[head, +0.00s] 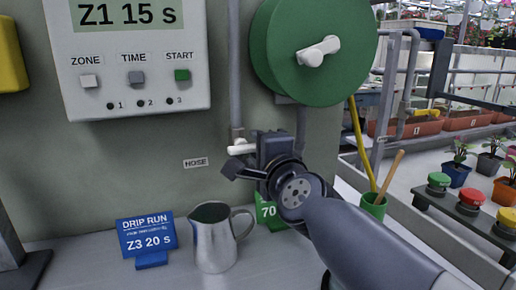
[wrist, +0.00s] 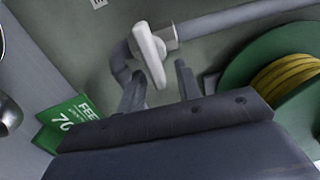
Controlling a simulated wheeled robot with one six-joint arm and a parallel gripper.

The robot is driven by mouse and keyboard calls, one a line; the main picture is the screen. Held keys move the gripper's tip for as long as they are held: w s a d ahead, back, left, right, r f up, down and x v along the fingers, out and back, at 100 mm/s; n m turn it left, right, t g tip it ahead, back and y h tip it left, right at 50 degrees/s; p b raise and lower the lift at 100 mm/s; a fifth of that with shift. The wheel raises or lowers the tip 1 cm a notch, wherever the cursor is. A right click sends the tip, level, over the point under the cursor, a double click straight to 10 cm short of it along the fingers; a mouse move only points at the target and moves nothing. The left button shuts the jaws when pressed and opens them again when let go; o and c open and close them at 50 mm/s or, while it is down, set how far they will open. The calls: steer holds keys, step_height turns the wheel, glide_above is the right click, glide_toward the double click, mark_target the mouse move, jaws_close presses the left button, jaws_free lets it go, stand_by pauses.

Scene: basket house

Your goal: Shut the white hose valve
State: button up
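The white hose valve lever (head: 242,147) is on the grey wall, at the lower end of a vertical grey pipe (head: 235,70), above and right of the HOSE label (head: 195,162). It lies roughly level, crosswise to the pipe. In the wrist view the lever (wrist: 149,52) also crosses the pipe (wrist: 230,20). My gripper (head: 236,160) is just below and in front of the lever. In the wrist view my gripper (wrist: 160,84) has its two fingers apart, with the lever's near end showing between them. I cannot tell whether either finger touches it.
A metal pitcher (head: 213,238), a blue DRIP RUN card (head: 147,238) and a green card (head: 267,212) stand on the bench below. A green hose reel (head: 300,80) is above right, a control box (head: 130,85) left. A green pot (head: 374,205) stands right of my arm.

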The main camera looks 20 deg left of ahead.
steer(key=p+v, duration=0.2)
steer(key=v, duration=0.9)
steer(key=shift+p, duration=0.35)
steer(key=shift+w+a, duration=0.15)
steer(key=shift+w, duration=0.05)
steer(key=b+x, duration=0.2)
steer(key=x, duration=0.8)
steer(key=shift+w+a+b, duration=0.15)
steer(key=shift+w+b, duration=0.1)
steer(key=shift+b, duration=0.05)
steer(key=shift+s, duration=0.15)
